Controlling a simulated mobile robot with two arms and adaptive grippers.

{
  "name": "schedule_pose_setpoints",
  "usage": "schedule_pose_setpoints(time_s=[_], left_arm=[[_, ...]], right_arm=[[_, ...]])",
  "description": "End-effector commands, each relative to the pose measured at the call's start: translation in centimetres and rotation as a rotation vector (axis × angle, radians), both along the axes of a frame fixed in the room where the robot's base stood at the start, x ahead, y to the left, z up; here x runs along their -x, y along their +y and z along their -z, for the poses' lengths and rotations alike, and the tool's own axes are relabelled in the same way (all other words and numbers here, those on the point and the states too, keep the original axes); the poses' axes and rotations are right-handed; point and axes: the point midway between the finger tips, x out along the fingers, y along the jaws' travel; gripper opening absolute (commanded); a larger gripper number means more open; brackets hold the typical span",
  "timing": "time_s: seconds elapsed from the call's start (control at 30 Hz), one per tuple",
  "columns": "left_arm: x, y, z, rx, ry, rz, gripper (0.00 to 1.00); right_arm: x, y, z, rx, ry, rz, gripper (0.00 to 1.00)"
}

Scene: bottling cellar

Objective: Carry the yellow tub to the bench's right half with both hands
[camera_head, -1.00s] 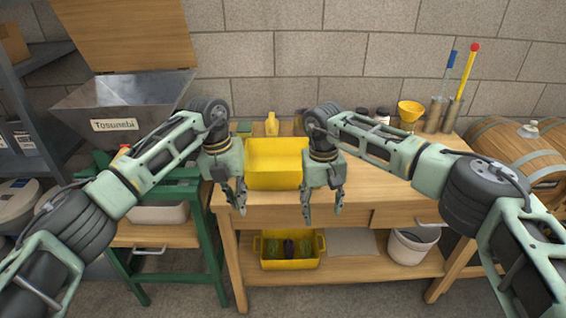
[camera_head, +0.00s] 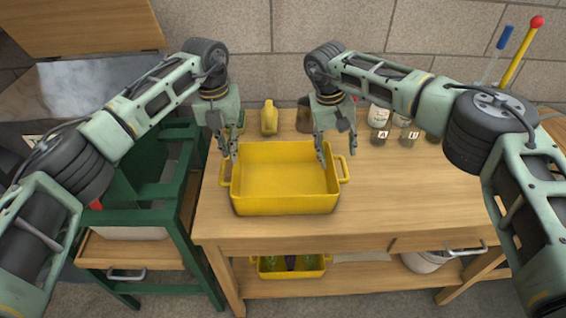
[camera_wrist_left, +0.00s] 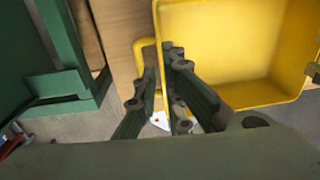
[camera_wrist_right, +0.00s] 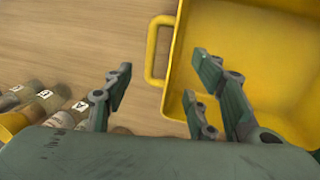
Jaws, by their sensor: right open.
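The yellow tub (camera_head: 285,207) stands empty on the left part of the bench, with a loop handle on each side. My left gripper (camera_head: 229,157) is over its left handle (camera_wrist_left: 139,52). Its fingers are close together with a narrow gap, one on the handle side and one on the tub side; I cannot tell whether they touch it. My right gripper (camera_head: 337,152) is open near the right handle (camera_wrist_right: 153,52). In the right wrist view that handle shows between the spread fingers, one finger over the tub's inside and one over the bench.
The bench's right half (camera_head: 440,200) is largely clear in front. Several labelled jars (camera_head: 381,134) and a yellow bottle (camera_head: 269,118) stand along its back. A green frame (camera_head: 170,235) is close on the left. Another yellow tub (camera_head: 290,274) with bottles sits on the lower shelf.

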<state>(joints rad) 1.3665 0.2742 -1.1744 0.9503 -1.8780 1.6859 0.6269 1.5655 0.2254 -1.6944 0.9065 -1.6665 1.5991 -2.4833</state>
Motion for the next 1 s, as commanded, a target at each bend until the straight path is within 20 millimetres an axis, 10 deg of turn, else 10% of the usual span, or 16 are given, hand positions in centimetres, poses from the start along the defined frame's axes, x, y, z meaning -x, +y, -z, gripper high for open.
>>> schedule_pose_setpoints(time_s=[0.37, 1.0], left_arm=[[0.0, 0.0, 0.2, 0.001, 0.001, 0.0, 0.09], [0.1, -0.5, 7.6, 0.001, 0.0, 0.0, 0.09]], right_arm=[[0.0, 0.0, 0.2, 0.0, 0.001, -0.001, 0.52], [0.1, -1.6, 7.4, -0.001, 0.001, 0.001, 0.52]])
